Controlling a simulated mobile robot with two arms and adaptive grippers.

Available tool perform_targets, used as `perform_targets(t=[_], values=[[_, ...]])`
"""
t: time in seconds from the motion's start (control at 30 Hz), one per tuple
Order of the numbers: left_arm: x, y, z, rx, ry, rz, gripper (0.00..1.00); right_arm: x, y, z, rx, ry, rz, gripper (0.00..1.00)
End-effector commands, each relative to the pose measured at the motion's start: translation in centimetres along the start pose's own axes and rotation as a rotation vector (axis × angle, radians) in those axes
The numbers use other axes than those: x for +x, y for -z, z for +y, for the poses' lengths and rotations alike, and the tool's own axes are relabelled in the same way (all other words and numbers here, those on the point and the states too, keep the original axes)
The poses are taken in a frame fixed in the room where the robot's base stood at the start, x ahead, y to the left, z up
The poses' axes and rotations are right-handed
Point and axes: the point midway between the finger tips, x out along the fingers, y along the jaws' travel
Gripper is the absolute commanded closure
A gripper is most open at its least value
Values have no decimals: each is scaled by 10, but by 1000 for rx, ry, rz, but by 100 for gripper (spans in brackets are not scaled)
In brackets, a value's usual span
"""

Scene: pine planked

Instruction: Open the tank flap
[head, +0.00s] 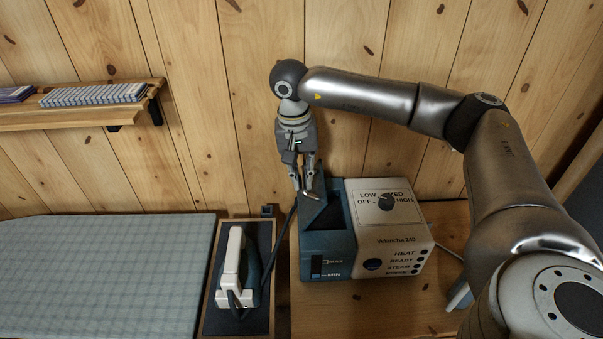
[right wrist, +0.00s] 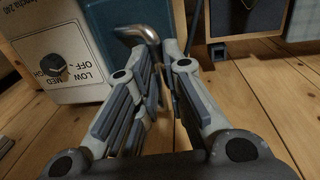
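The steam station's blue tank (head: 342,262) stands on the left side of the white housing. A dark opening shows in its top. A blue panel (head: 319,185), which looks like the flap, stands raised at the back of this opening; its exact angle is hard to tell. A bent metal handle (right wrist: 139,36) is by the fingertips; it also shows in the head view (head: 311,196). My right gripper (head: 305,184) points down over the back of the tank. In the right wrist view its fingers (right wrist: 158,58) are apart, with nothing clearly clamped between them. My left gripper is out of view.
The white housing (head: 392,222) with its dial adjoins the tank on the right. An iron (head: 236,268) rests on a dark pad left of the tank. An ironing board (head: 100,275) fills the lower left. A shelf (head: 75,114) hangs on the plank wall close behind.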

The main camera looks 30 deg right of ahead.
Motion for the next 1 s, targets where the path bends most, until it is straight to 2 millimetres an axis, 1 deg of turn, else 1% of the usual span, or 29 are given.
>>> perform_targets(t=[0.3,0.37,0.5,0.6,0.67,0.97,1.0], values=[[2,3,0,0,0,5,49,0,0,-2,0,1,0,100],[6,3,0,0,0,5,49,2,0,-8,-2,3,1,100],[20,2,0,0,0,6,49,5,0,-30,-2,5,1,100],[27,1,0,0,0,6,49,6,0,-41,-2,4,0,100],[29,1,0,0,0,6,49,6,0,-45,-1,3,0,100],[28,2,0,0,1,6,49,4,0,-46,0,-1,-1,100],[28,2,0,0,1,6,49,4,0,-46,0,-2,-1,88]])
